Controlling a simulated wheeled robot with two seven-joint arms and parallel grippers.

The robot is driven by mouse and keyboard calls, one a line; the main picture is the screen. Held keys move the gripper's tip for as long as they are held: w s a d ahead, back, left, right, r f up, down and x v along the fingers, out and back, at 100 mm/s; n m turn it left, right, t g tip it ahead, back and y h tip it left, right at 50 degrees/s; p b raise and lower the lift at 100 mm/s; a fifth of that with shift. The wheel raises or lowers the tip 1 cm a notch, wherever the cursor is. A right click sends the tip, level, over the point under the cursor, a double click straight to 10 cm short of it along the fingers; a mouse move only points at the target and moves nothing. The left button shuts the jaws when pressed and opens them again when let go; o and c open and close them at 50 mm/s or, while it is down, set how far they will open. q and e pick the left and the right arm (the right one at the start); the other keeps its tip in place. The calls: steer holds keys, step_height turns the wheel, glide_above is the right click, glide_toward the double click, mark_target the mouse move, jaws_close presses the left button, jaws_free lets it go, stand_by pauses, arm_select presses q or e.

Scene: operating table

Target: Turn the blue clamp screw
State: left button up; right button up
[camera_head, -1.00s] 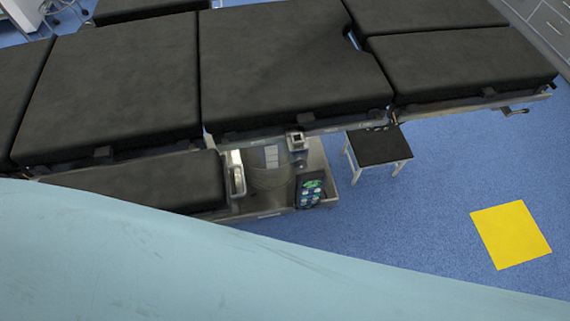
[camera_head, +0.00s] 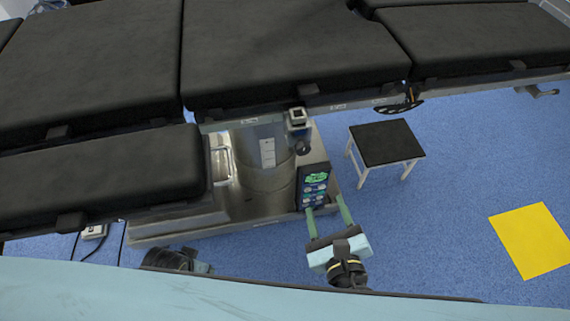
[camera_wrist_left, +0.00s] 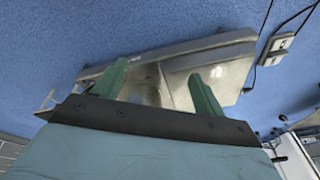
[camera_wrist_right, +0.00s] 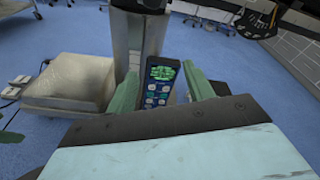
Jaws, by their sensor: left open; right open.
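A small metal clamp (camera_head: 297,117) sits on the side rail of the operating table in the head view. My left gripper (camera_wrist_left: 160,88) is open and empty in the left wrist view, over the metal base plate. In the head view only part of my left wrist shows.
The black-padded operating table (camera_head: 290,55) spans the top. A control handset (camera_head: 313,187) with a green screen stands by the base, close to my right fingers. A black-topped stool (camera_head: 386,143) and a yellow floor square (camera_head: 532,240) are at the right. Blue floor between is clear.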

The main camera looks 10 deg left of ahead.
mark_target(303, 152)
step_height(303, 152, up, 5)
steer(key=s+a+n+t+y+b, duration=0.1)
steer(key=s+a+n+t, duration=0.1)
steer(key=n, duration=0.1)
steer(key=b+x, duration=0.2)
steer(key=x, duration=1)
steer(key=shift+w+d, duration=0.1)
steer(key=shift+w, duration=0.2)
arm_select(q)
step_height(303, 152, up, 8)
steer(key=w+d, duration=0.1)
steer(key=d, duration=0.1)
steer(key=shift+d+t, duration=0.25)
steer(key=shift+t, duration=0.05)
arm_select(e)
steer(key=shift+w, duration=0.35)
steer(key=c, duration=1)
